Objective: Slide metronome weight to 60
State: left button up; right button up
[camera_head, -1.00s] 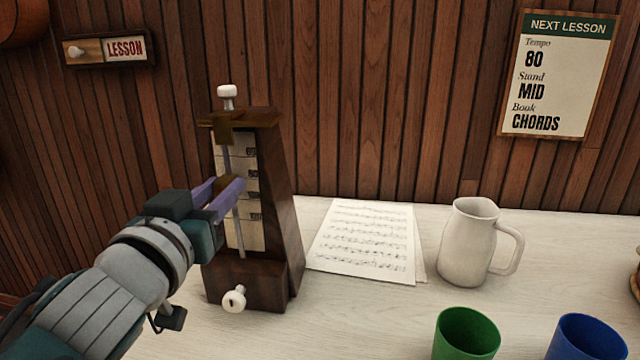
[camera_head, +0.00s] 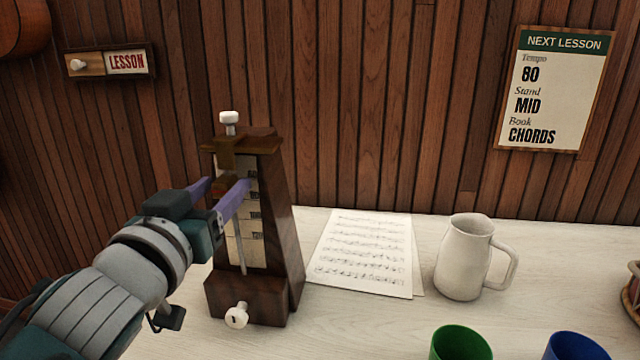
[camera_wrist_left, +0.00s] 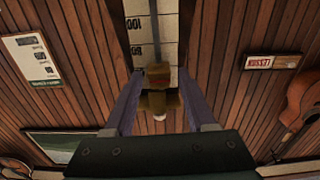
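The metronome (camera_head: 283,215) is a dark wooden tapered case standing upright on the left of the pale counter. Its pale scale (camera_head: 256,235) and thin rod (camera_head: 241,252) face my left gripper. The left wrist view shows the weight (camera_wrist_left: 158,75) between the fingertips, upside down. The number level with the weight is unreadable. My right gripper is not in view.
Sheet music (camera_head: 362,253), a white pitcher (camera_head: 464,258), a green cup (camera_head: 461,343) and a blue cup (camera_head: 577,347) stand or lie to the right. A wall card (camera_head: 556,90) reads Tempo 80. A lesson sign (camera_head: 127,62) hangs at upper left.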

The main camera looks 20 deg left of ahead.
pick_arm(q)
jog(key=shift+o, duration=0.3)
jog(key=v, duration=1)
